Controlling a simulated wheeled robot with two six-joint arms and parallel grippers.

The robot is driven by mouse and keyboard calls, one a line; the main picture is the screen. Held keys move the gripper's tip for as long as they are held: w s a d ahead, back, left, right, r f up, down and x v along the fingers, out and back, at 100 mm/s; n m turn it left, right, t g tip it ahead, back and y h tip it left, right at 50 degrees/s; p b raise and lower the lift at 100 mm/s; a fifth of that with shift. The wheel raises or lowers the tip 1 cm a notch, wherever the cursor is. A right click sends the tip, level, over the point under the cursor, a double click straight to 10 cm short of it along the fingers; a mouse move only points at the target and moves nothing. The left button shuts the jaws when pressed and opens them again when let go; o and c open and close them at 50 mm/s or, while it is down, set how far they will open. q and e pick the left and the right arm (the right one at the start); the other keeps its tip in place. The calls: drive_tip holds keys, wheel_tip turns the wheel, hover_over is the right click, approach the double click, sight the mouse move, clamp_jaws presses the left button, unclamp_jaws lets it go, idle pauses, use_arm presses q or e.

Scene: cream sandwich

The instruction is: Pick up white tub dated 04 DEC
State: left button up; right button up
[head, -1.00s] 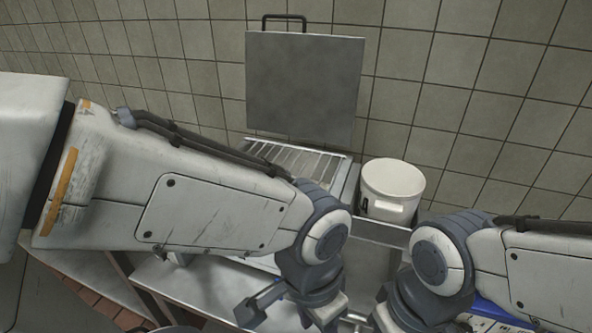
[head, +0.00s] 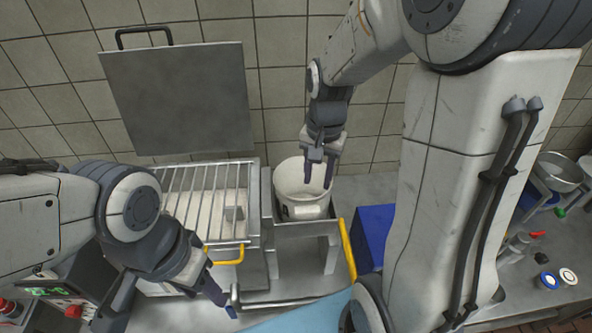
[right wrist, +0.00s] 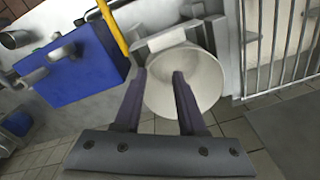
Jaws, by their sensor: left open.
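The white tub (head: 303,212) stands upright in a metal holder beside the wire rack. It is round with an open top, and a small dark mark shows low on its side. I cannot read a date on it. My right gripper (head: 317,184) points down over the tub's rim, its fingers apart. In the right wrist view the tub (right wrist: 205,85) lies under the fingers (right wrist: 160,73), one finger near the rim's left edge and one over the opening. Contact is unclear. My left gripper (head: 165,305) is open and empty at the lower left, in front of the rack.
The wire rack (head: 205,200) stands left of the tub, with a grey upright panel (head: 178,98) behind it. A yellow handle (head: 347,250) and a blue box (head: 374,235) are to the right. A metal pot (head: 560,172) stands at the far right.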

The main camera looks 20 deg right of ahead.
drive_tip(key=d+m, duration=0.2)
drive_tip(key=d, duration=0.2)
drive_tip(key=p, duration=0.1)
hover_over(328, 196)
wheel_tip(328, 196, down, 4)
wheel_tip(328, 196, down, 5)
drive_tip(key=shift+p, duration=0.95)
drive_tip(key=shift+f, duration=0.35)
use_arm(q)
wheel_tip(328, 196, up, 4)
drive_tip(key=shift+a+f, duration=0.1)
use_arm(e)
clamp_jaws()
drive_tip(key=shift+w, duration=0.1)
